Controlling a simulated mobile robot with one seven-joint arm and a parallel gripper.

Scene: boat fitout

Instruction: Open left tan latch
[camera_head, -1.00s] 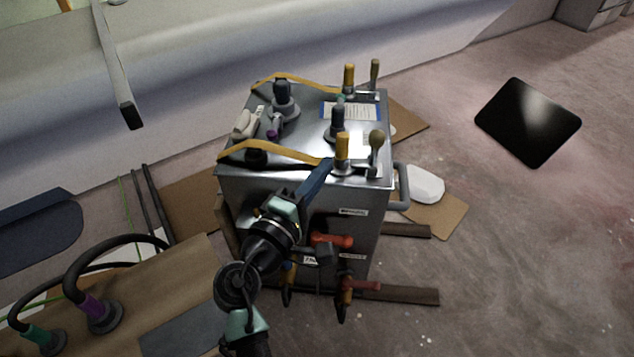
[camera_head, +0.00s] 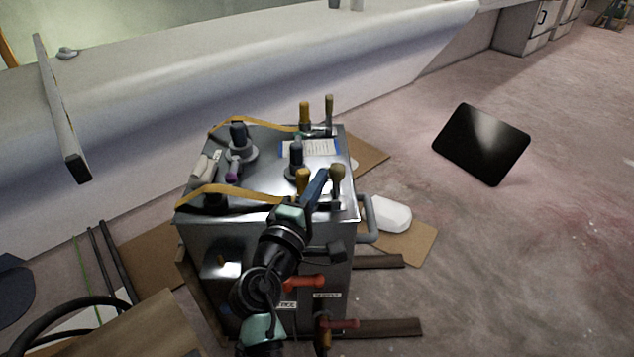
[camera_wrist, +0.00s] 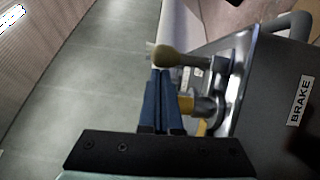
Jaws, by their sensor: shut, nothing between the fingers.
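Two levers with tan knobs stand on top of the metal cabinet (camera_head: 240,212). The near tan knob (camera_head: 338,171) is at the front right corner and the far tan knob (camera_head: 329,99) at the back right. Both look upright; which one is the left latch I cannot tell. My gripper (camera_head: 321,173) has its blue fingers shut and empty, between the near yellow handle (camera_head: 302,182) and the near tan knob. In the wrist view the fingertips (camera_wrist: 160,75) are close below a tan knob (camera_wrist: 179,56) and beside a yellow handle (camera_wrist: 187,104); contact is unclear.
Yellow straps (camera_head: 240,194), dark knobs and a far yellow handle (camera_head: 304,112) crowd the cabinet top. A grey side handle (camera_head: 370,218) sticks out at right. Red handles (camera_head: 305,281) are on the front. Floor to the right is open, with a black panel (camera_head: 482,143).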

